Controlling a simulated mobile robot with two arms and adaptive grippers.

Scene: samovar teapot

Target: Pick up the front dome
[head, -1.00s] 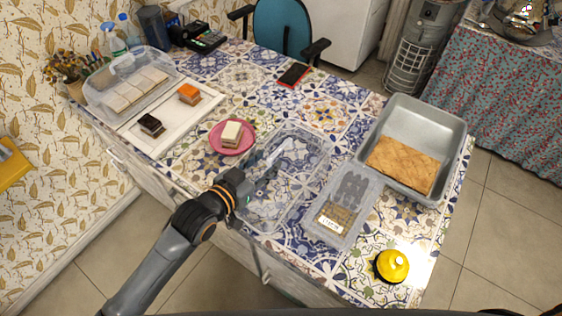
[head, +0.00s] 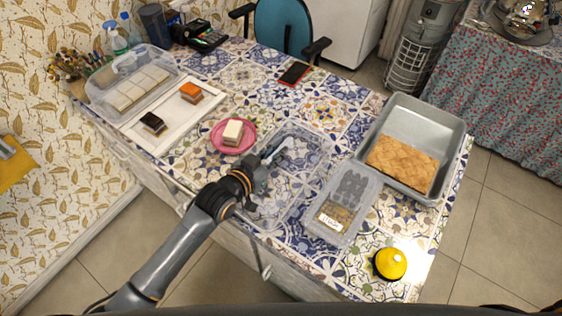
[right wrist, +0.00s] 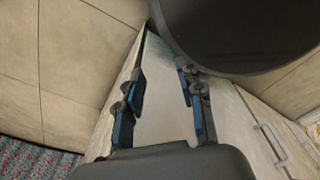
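A clear, see-through dome (head: 312,150) lies on the tiled table in the middle of the head view. A pale streak, perhaps its handle or a glare, shows near its top. My left gripper (head: 268,172) is at the dome's near left side, over or against it. Its fingers are small and dark against the tiles, so I cannot tell whether they touch or grip it. A second clear dome (head: 128,66) covers cake slices at the back left. My right gripper (right wrist: 162,98) shows only in the right wrist view, open and empty, its fingers well apart.
A pink plate (head: 217,143) with a cake slice is left of the dome. A clear lidded container (head: 338,225), a metal baking pan (head: 408,118) and a yellow domed object (head: 390,264) are to the right. A white tray (head: 190,113) with two slices lies left.

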